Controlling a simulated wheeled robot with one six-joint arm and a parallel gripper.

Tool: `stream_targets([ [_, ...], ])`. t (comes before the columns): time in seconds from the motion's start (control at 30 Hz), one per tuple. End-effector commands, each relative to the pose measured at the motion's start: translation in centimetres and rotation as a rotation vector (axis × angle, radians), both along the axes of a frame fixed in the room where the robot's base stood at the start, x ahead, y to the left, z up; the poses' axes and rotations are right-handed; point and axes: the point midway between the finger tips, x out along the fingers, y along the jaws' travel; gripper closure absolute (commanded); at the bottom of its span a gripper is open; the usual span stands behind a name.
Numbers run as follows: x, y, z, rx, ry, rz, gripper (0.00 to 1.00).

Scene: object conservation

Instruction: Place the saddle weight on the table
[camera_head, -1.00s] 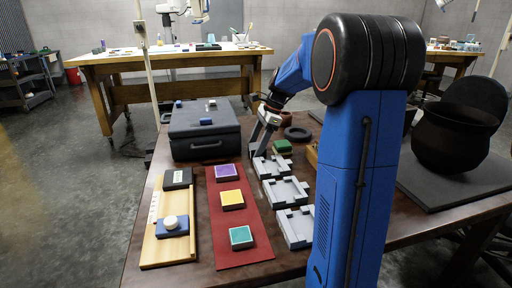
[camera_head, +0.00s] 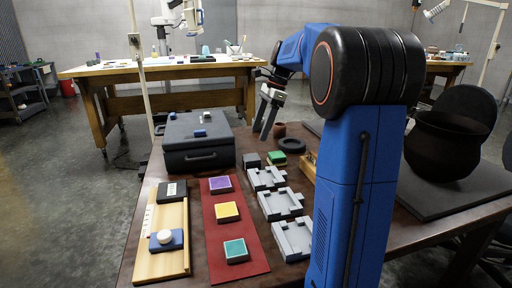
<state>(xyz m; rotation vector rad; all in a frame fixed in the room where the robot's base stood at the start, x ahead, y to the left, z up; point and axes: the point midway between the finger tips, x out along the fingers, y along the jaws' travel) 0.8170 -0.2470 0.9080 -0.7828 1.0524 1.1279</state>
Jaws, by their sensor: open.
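My gripper (camera_head: 265,131) is open and empty, its two fingers pointing down above the table (camera_head: 197,172), between the grey case and the black ring. A small dark grey block (camera_head: 251,160) sits on the table below the fingers, apart from them. It may be the saddle weight, but its shape is too small to tell for sure. A green block (camera_head: 276,158) stands just right of it. The grey slotted trays (camera_head: 281,204) lie in a column in front of these blocks.
A closed grey case (camera_head: 198,158) stands at the back left. A red mat (camera_head: 249,270) holds purple, yellow and teal blocks. A wooden board (camera_head: 165,265) carries a blue block with a white knob. A black ring (camera_head: 292,145) lies behind. A dark pot (camera_head: 443,150) stands right.

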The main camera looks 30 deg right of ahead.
Motion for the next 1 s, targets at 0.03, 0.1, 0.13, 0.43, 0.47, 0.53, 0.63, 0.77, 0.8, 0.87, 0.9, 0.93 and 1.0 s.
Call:
stream_targets([
  [0.03, 0.2, 0.7, 0.7, -0.035, 0.011, 0.012, 0.31],
  [0.1, 0.3, 1.5, 1.6, -0.096, 0.034, 0.016, 0.31],
  [0.13, 0.3, 1.8, 2.0, -0.124, 0.041, 0.018, 0.31],
  [0.43, 0.6, 3.5, 5.2, -0.316, 0.079, 0.001, 0.31],
  [0.47, 0.6, 3.6, 5.3, -0.323, 0.081, -0.001, 0.31],
  [0.53, 0.6, 3.6, 5.0, -0.332, 0.082, -0.004, 0.31],
  [0.63, 0.5, 3.6, 3.8, -0.332, 0.086, -0.005, 0.31],
  [0.77, 0.5, 3.6, 1.5, -0.332, 0.084, -0.004, 0.31],
  [0.8, 0.5, 3.6, 0.7, -0.331, 0.085, -0.004, 0.31],
  [0.87, 0.5, 3.6, -0.3, -0.33, 0.085, -0.004, 0.31],
  [0.9, 0.5, 3.6, -1.0, -0.33, 0.085, -0.004, 0.31],
  [0.93, 0.5, 3.6, -1.5, -0.331, 0.084, -0.004, 0.31],
  [1.0, 0.5, 3.6, -2.8, -0.331, 0.084, -0.004, 0.31],
])
